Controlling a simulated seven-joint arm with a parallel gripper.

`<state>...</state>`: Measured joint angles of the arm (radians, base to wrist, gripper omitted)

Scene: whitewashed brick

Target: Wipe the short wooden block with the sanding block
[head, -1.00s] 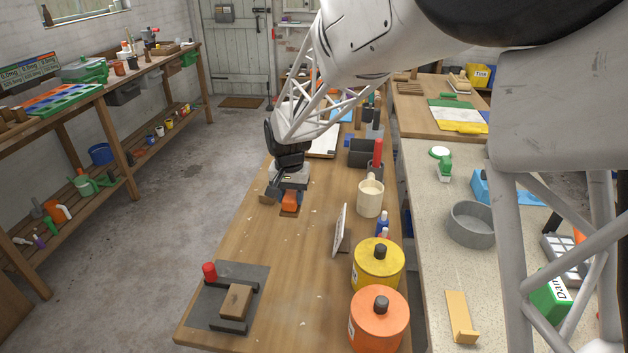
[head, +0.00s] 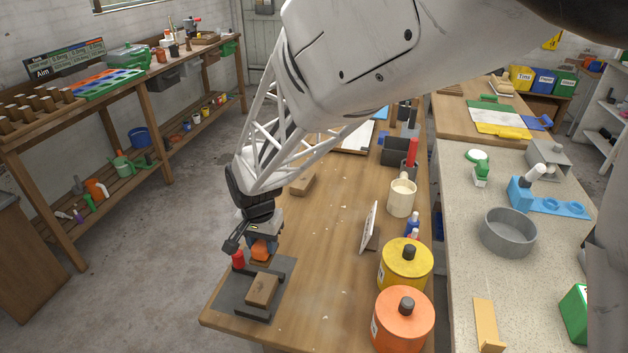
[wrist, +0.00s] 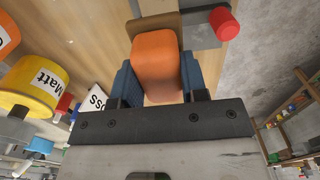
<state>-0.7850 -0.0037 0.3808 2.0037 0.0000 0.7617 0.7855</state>
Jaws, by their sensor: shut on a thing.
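My gripper (head: 262,238) is shut on the orange sanding block (head: 263,250). The sanding block fills the space between the blue fingers in the wrist view (wrist: 158,62), with a brown edge showing beyond it. The short wooden block (head: 262,289) lies in a dark grey holder (head: 229,296) near the table's front left end. The sanding block is above and behind the wooden block, near the holder's back edge. They look apart, though the exact height is unclear.
A red knob (head: 238,260) stands on the holder close to my gripper. A brown wooden piece (head: 303,184) lies farther back. The yellow tin (head: 405,265), orange tin (head: 402,320) and upright white card (head: 369,227) stand right. The table's middle is clear.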

